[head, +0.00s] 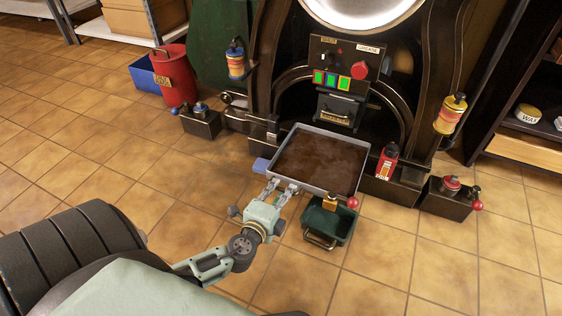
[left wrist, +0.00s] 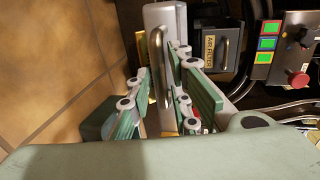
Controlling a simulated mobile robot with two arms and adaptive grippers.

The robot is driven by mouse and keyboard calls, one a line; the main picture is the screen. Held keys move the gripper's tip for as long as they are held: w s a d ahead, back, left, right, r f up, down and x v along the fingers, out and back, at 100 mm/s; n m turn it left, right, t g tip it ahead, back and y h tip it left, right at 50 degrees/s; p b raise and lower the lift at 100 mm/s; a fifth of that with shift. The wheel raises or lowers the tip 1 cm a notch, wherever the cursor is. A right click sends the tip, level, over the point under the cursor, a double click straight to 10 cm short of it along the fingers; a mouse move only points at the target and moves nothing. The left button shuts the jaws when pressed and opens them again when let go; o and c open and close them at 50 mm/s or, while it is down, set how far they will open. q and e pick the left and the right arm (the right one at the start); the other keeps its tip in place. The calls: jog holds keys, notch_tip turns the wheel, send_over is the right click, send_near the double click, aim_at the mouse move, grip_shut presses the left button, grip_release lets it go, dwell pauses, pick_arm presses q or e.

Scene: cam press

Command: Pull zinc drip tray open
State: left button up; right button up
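The zinc drip tray (head: 335,136) is a wide grey pan with dark brown contents, low in front of the press. It juts out over the tiled floor. In the left wrist view its pale wall (left wrist: 165,20) carries an upright metal bar handle (left wrist: 157,60). My left gripper (head: 281,186) is at the tray's near left edge. In the left wrist view its green-padded fingers (left wrist: 163,72) stand apart, one on each side of the handle, with gaps visible. Whether a pad touches the bar cannot be told. The handle is hard to make out in the head view. My right gripper is not in view.
A dark green bin (head: 318,226) stands right of my left gripper, near the tray's front. A red oil can (head: 386,161) and small dark boxes (head: 446,202) are on the right. A red bucket (head: 174,77) is at the back left. The floor left of my gripper is clear.

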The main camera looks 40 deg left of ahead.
pick_arm(q)
jog(key=shift+o, duration=0.8)
jog(key=v, duration=1.2)
